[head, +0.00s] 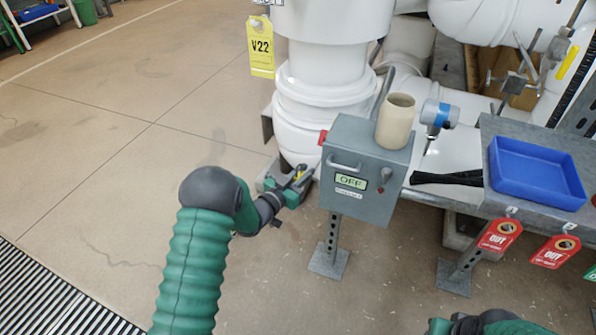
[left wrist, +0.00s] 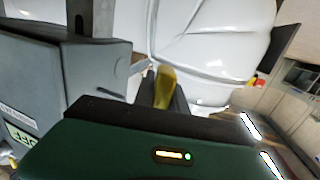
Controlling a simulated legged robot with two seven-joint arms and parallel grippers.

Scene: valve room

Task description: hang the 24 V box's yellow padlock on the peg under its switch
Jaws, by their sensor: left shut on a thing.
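The grey switch box (head: 357,200) stands on a post, with an OFF sign and a smaller label I cannot read. A pale handle (head: 343,164) and a small dark knob with red (head: 386,174) are on its front. A red part (head: 322,137) sticks out at its upper left. My left gripper (head: 292,186) is left of the box, shut on a yellow thing (head: 299,176), likely the padlock. This yellow piece also shows between the fingers in the left wrist view (left wrist: 165,87); its shackle is hidden. I cannot make out the peg. Only part of my right arm shows at the bottom edge.
A beige cup (head: 396,121) stands on top of the box. White pipes (head: 318,110) with a yellow V22 tag (head: 261,47) rise behind. A bench at right holds a blue tray (head: 535,172) and a black-handled tool (head: 447,178); red tags (head: 500,235) hang from its edge. Floor at left is clear.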

